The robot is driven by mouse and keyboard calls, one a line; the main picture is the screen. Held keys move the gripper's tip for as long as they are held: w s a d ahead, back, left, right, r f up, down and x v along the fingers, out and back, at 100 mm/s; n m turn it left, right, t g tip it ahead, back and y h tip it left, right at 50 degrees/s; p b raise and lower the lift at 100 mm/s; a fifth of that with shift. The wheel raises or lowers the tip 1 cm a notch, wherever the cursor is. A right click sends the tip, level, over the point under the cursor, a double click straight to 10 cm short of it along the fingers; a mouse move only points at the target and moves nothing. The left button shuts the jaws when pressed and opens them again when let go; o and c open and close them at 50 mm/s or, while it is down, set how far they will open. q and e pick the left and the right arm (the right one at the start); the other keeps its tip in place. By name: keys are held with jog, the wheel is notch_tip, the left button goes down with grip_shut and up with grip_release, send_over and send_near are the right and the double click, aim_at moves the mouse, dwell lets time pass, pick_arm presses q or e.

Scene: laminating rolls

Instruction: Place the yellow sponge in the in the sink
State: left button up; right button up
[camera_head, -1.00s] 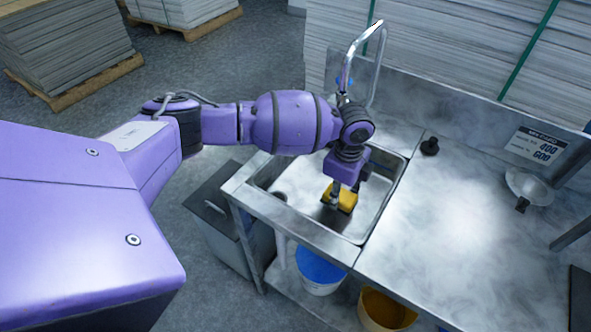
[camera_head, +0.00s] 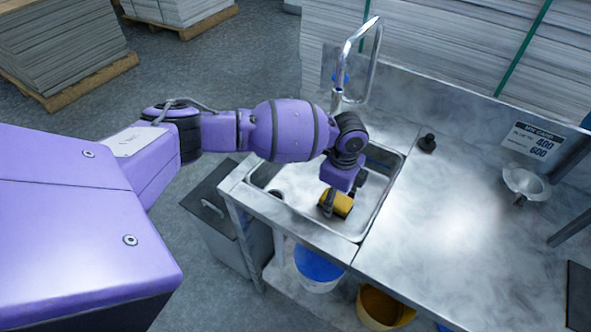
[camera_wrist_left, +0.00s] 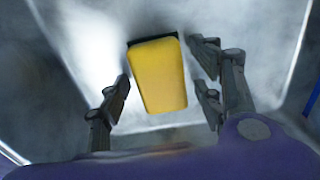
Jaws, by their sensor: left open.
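The yellow sponge (camera_head: 341,204) has a dark side and is inside the metal sink basin (camera_head: 293,208). It also shows in the left wrist view (camera_wrist_left: 160,76), between and beyond my fingers. My left gripper (camera_head: 329,206) reaches down into the sink, right at the sponge. In the left wrist view my left gripper (camera_wrist_left: 165,98) has its fingers spread, with a gap visible on both sides of the sponge. Whether the sponge rests flat on the basin floor is hard to tell. My right gripper is not in view.
A tall faucet (camera_head: 345,62) stands behind the sink. A blue bucket (camera_head: 318,266) and a yellow bucket (camera_head: 384,306) sit below. The middle counter is clear.

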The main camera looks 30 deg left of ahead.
aim_at(338, 197)
pick_arm(q)
jog(key=shift+w+r, duration=0.1)
jog(key=shift+r, duration=0.1)
notch_tip(338, 197, up, 5)
jog(key=shift+w+r+p, duration=0.1)
jog(key=shift+w+p, duration=0.05)
jog(key=shift+p, duration=1.1)
notch_tip(338, 197, up, 7)
jog(key=p, duration=0.3)
jog(key=shift+s, duration=0.2)
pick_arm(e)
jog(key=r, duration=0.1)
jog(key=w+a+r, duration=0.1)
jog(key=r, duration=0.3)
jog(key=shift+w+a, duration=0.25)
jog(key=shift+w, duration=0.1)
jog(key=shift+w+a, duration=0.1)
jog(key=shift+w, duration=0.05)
